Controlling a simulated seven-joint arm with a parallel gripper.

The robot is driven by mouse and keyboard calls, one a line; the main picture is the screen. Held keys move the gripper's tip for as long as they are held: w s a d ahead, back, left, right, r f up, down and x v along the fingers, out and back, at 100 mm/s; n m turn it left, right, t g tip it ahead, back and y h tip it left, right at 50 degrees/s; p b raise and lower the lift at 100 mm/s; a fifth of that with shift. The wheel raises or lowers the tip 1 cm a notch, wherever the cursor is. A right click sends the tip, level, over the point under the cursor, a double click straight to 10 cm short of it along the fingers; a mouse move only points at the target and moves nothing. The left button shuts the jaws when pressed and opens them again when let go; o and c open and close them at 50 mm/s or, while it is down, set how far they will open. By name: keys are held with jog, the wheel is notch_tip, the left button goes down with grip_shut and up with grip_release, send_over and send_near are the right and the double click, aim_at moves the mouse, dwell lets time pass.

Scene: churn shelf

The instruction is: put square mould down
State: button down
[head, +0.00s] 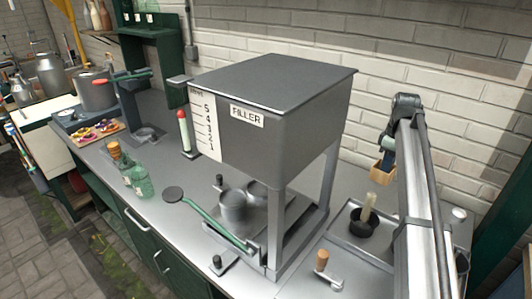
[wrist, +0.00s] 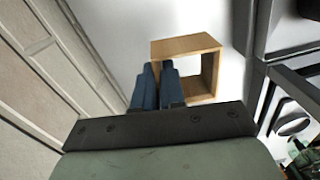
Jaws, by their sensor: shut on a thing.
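The square mould (wrist: 188,46) is an open wooden frame. In the wrist view my gripper (wrist: 157,82) has its two blue fingers close together at the mould's left side wall, shut on it. In the head view the mould (head: 381,168) hangs at the right, near the brick wall and above the back of the metal counter. My gripper (head: 389,145) shows just above it, partly hidden by my arm. The mould appears clear of the counter.
The large grey filler (head: 265,105) stands on legs left of the mould. A tray (head: 345,225) with a black cup and pale brush (head: 364,225) lies in front. A wooden-handled tool (head: 322,262) lies nearer. Bare counter (head: 350,188) shows between filler and mould.

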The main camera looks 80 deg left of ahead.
jog(key=s+a+n, duration=0.1)
jog(key=s+a, duration=0.3)
jog(key=s, duration=0.2)
jog(key=shift+w+a+f, duration=0.1)
jog(key=shift+w+f, duration=0.05)
jog(key=shift+f, duration=2.3)
jog(key=shift+w+f, duration=0.15)
jog(key=shift+f, duration=2.3)
jog(key=shift+f, duration=0.1)
jog(key=c, duration=1.2)
grip_release()
notch_tip(320, 180, up, 12)
jog(key=shift+w+a+r, duration=0.1)
jog(key=shift+w+r, duration=0.05)
